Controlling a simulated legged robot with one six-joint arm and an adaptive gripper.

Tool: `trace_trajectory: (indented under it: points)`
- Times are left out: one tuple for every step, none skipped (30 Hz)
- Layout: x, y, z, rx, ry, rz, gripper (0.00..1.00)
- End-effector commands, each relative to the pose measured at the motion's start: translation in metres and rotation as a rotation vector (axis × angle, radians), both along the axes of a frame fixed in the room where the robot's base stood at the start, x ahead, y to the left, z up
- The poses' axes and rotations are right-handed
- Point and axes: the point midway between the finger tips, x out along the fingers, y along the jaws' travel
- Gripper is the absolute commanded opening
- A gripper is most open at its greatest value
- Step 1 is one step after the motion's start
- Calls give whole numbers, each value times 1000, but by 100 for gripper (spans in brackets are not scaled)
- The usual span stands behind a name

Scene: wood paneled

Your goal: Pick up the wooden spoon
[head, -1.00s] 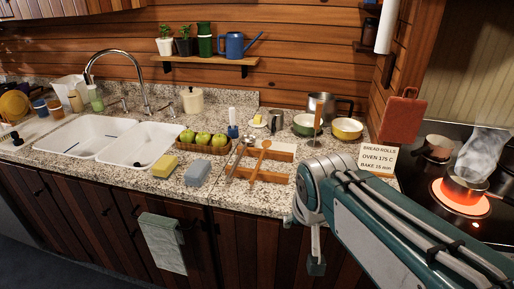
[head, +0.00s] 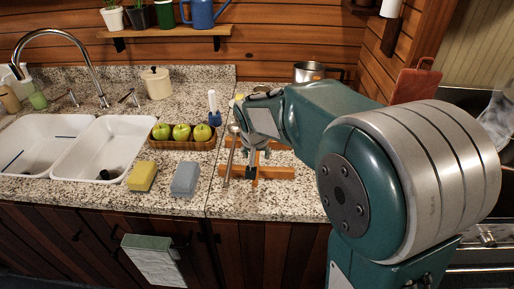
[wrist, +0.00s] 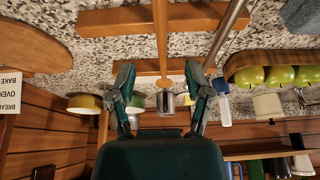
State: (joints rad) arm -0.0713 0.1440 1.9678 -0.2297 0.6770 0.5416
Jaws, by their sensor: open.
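The wooden spoon (wrist: 161,38) lies across two wooden bars of a rack (wrist: 105,20) on the granite counter. In the wrist view its handle runs up the middle and its rounded end is near the centre. My gripper (wrist: 158,72) is open, with one finger on each side of the spoon in the picture; I cannot tell its exact height above it. In the head view my gripper (head: 256,157) is over the rack (head: 280,173) and, with my arm, hides most of the spoon.
A metal-handled utensil (head: 229,160) lies close left of the spoon, also on the rack. A basket of green apples (head: 184,143), a yellow sponge (head: 142,176) and a blue-grey block (head: 185,179) are farther left. A metal mug (wrist: 165,103) and bowls stand behind.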

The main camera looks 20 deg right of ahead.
Motion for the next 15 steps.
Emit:
trace_trajectory:
  points:
    - [3, 0, -8, -1, 4, 0, 64]
    - [4, 0, -11, -2, 3, 1, 64]
    - [6, 1, -15, -3, 2, 2, 64]
    - [6, 0, -17, -3, 2, 2, 64]
    - [7, 0, -18, -3, 2, 2, 64]
    - [8, 0, -21, -3, 2, 2, 64]
    - [9, -1, -23, -3, 2, 2, 64]
    - [11, -2, -26, -3, 2, 2, 64]
    - [13, -3, -30, -3, 3, 1, 64]
    - [15, -5, -35, -2, 4, 1, 64]
    - [18, -6, -39, -3, 3, 1, 64]
    - [21, -8, -45, -2, 4, 1, 64]
    - [23, -9, -49, -2, 4, 1, 64]
    - [24, -9, -53, -3, 2, 2, 64]
    - [26, -10, -57, -2, 3, 1, 64]
